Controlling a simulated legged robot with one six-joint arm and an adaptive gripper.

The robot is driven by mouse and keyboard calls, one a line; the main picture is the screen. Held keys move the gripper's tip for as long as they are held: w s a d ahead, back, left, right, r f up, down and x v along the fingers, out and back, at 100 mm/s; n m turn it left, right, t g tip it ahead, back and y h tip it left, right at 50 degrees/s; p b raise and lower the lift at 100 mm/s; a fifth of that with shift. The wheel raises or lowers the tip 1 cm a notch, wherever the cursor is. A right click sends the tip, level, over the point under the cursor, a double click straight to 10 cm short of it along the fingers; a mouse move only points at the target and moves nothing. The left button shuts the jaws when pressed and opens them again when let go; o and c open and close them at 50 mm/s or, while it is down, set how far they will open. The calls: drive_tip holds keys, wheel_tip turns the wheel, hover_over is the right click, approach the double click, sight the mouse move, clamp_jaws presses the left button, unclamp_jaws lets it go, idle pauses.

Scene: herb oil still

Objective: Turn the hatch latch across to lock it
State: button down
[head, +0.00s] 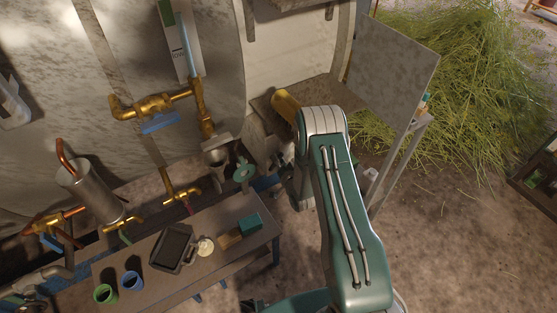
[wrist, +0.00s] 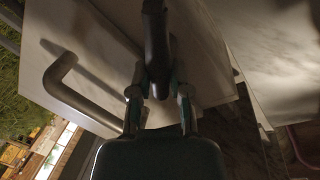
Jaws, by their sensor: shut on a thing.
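In the wrist view my gripper (wrist: 160,92) has its two fingers closed around a dark, upright bar (wrist: 156,40), which looks like the latch handle. The bar stands in front of a pale flat panel (wrist: 105,50), apparently the hatch door. A bent metal bar handle (wrist: 62,82) is fixed to that panel, to the left of my gripper. The bar's pivot and any catch are hidden, so I cannot tell the latch's angle. In the head view my arm covers the gripper and the latch. A grey panel (head: 392,55) stands tilted at the upper right there.
A low bench (head: 225,225) at the lower left carries a dark tray (head: 173,248), cups and small blocks. Brass pipes with a blue-handled valve (head: 160,123) run along the pale still body (head: 215,35). Cut grass (head: 470,80) is heaped at the upper right. Bare ground lies right of my arm.

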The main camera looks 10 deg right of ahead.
drive_tip(key=shift+s+a+f+m+g+y, duration=0.1)
drive_tip(key=shift+f+m+g+y, duration=0.2)
drive_tip(key=shift+m, duration=0.9)
drive_tip(key=shift+s+d+f+m+g+y, duration=0.15)
drive_tip(key=shift+f+m+y, duration=0.15)
drive_tip(key=shift+m, duration=0.9)
drive_tip(key=shift+w+a+f+m+g+y, duration=0.15)
drive_tip(key=shift+f+m+g+y, duration=0.2)
drive_tip(key=shift+m, duration=0.85)
drive_tip(key=shift+s+r, duration=0.1)
drive_tip(key=shift+r, duration=0.05)
drive_tip(key=c, duration=0.6)
unclamp_jaws()
drive_tip(key=shift+c, duration=0.2)
drive_tip(key=shift+o, duration=0.5)
drive_tip(key=shift+a+r, duration=0.1)
drive_tip(key=shift+r, duration=0.1)
